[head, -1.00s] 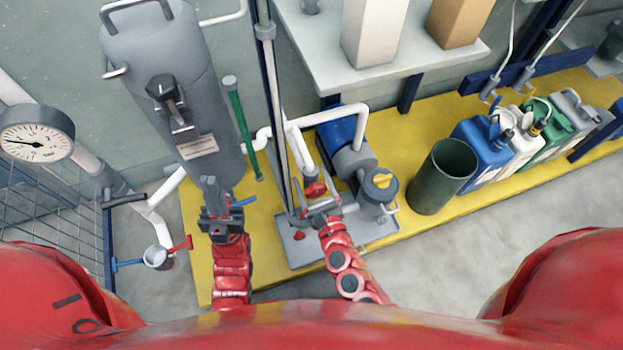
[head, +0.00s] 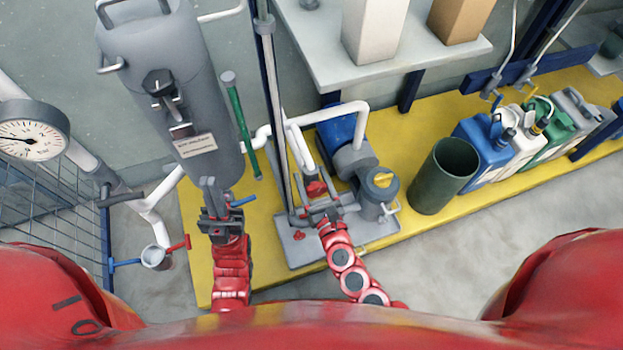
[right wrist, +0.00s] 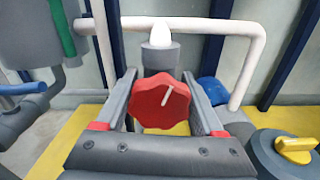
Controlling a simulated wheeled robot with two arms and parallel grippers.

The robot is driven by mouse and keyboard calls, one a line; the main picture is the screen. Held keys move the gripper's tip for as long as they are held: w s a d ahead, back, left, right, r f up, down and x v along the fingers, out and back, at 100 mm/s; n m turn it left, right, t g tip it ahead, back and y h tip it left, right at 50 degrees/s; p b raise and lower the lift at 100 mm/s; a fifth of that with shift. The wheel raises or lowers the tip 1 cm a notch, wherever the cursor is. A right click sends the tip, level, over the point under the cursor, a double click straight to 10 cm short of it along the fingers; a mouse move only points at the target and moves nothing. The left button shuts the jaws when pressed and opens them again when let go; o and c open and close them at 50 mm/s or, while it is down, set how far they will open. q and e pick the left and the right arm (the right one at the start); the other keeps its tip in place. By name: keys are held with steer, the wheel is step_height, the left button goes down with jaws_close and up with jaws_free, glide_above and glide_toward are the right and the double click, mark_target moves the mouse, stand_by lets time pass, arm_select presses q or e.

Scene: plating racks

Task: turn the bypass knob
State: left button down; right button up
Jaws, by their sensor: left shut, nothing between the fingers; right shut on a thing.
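A red fluted knob (head: 316,187) with a white pointer line sits by the pipework in front of the blue pump. In the right wrist view the knob (right wrist: 160,103) faces me, and its line leans a little right of upright. My right gripper (head: 320,204) is shut on this knob, with one finger along each side of it. My left gripper (head: 210,190) is shut and empty, in front of the grey tank's lower end. No label on the red knob is readable.
A canister with a yellow knob (head: 382,180) stands right of my right gripper. A thin upright pole (head: 276,110) and a green rod (head: 240,125) stand between the arms. A grey tank (head: 165,75) with a black knob stands left. A green bin (head: 443,178) stands right.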

steer(key=shift+m, duration=1)
steer(key=o, duration=1.1)
steer(key=shift+d, duration=0.1)
steer(key=shift+b+v, duration=0.35)
steer(key=shift+v, duration=8.35)
